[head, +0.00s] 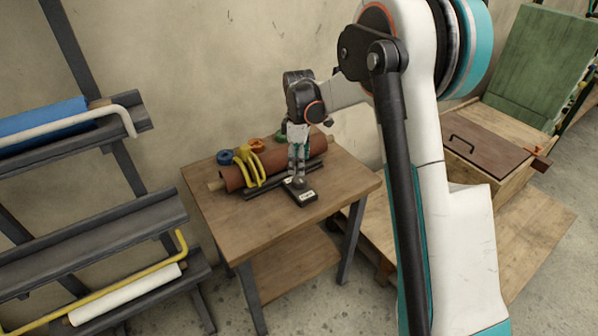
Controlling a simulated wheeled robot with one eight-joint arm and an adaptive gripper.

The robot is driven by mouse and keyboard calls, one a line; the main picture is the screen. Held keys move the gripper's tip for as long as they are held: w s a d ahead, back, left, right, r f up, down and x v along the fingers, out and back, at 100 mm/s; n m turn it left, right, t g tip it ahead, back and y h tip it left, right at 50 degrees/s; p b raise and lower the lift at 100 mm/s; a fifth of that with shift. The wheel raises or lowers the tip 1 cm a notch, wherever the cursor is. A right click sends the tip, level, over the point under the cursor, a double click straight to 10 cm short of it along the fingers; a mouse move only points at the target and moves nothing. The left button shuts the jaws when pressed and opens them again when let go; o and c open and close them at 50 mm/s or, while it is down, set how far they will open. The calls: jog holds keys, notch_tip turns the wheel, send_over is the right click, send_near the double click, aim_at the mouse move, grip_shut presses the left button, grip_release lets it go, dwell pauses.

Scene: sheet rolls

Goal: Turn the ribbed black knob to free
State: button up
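A small black box (304,196) with a light label lies near the middle of the wooden table, in front of a reddish-brown roll (237,177). A dark rounded knob (298,183) shows on top of the box; its ribs are too small to make out. My gripper (297,177) points straight down from the arm, with its fingertips right at the knob. I cannot tell whether the fingers touch it or how far apart they are. The fingers partly hide the knob. Yellow curved bars (248,168) arch over the roll's left part.
Blue (224,157), orange (257,146) and green (281,136) rings lie behind the roll. The table's front (270,218) is clear. Dark racks with a blue roll (42,124) and white roll (125,294) stand left. A wooden chest (480,150) stands right.

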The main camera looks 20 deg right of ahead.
jog(key=shift+r, duration=2.35)
jog(key=shift+r, duration=0.1)
jog(key=s+r+m+t, duration=0.4)
jog(key=s+r+m, duration=0.2)
jog(key=s+r, duration=0.9)
jog(key=s+f+m+t, duration=0.1)
jog(key=s+f+m, duration=0.1)
jog(key=s, duration=0.7)
jog(key=s+f+m+t, duration=0.2)
jog(key=s+m, duration=0.2)
jog(key=s, duration=0.6)
jog(key=shift+f+m, duration=0.25)
jog(key=shift+m, duration=0.15)
